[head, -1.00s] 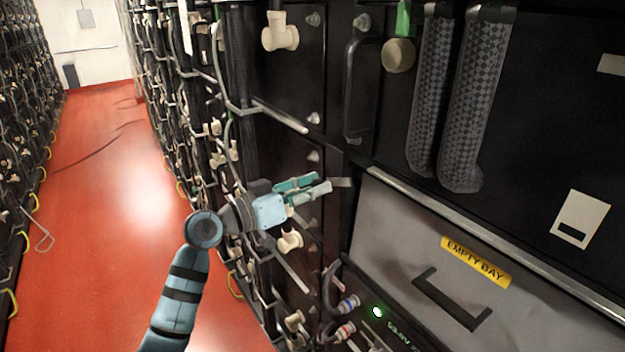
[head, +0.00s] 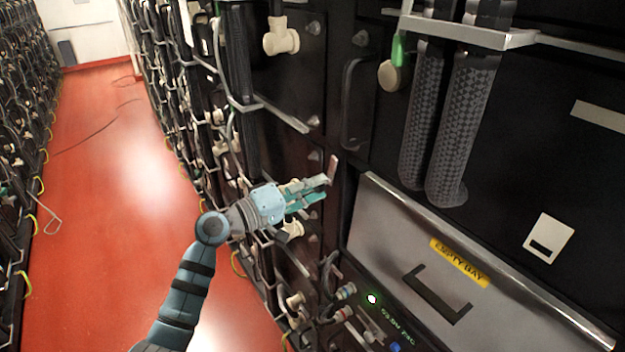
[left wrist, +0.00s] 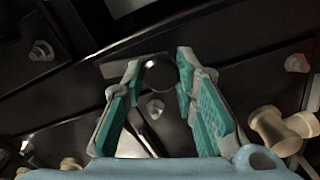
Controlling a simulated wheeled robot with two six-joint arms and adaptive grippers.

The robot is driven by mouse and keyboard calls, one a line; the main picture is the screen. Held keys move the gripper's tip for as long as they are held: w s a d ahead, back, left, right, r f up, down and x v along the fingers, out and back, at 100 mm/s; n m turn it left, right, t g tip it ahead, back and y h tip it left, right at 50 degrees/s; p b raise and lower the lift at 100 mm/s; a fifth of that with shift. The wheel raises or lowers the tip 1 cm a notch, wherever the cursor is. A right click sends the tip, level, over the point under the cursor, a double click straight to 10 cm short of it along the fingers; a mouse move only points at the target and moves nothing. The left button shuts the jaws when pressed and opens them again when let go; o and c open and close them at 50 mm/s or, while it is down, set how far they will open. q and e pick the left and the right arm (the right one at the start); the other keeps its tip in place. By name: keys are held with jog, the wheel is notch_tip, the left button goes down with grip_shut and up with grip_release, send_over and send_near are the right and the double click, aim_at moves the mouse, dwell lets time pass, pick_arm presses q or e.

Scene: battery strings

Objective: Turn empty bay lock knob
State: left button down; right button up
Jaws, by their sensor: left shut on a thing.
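My left gripper (head: 322,188) is at the left edge of the grey empty bay panel (head: 385,225), which has a yellow EMPTY BAY label (head: 459,262) and a black handle. It is shut on the lock knob, a dark round piece (left wrist: 160,72) between the two teal-padded fingertips in the left wrist view. A small flat metal tab (head: 333,169) shows just past the fingertips in the head view and stands nearly upright. The fingers hide most of the knob in the head view. My right gripper is in neither current view.
Two thick braided cables (head: 459,135) hang over the black cabinet front above the bay. Pale pipe fittings (head: 281,38) stick out at left.

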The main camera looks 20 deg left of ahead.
pick_arm(q)
jog(key=shift+n+p, duration=0.5)
jog(key=shift+n, duration=0.5)
jog(key=c, duration=1.2)
grip_release()
jog(key=shift+c, duration=0.2)
jog(key=shift+f, duration=0.1)
jog(key=shift+s+f, duration=0.1)
jog(key=shift+f, duration=0.05)
jog(key=v, duration=1.1)
jog(key=shift+s+a+r, duration=0.25)
jog(key=shift+s+r, duration=0.05)
jog(key=shift+r, duration=0.05)
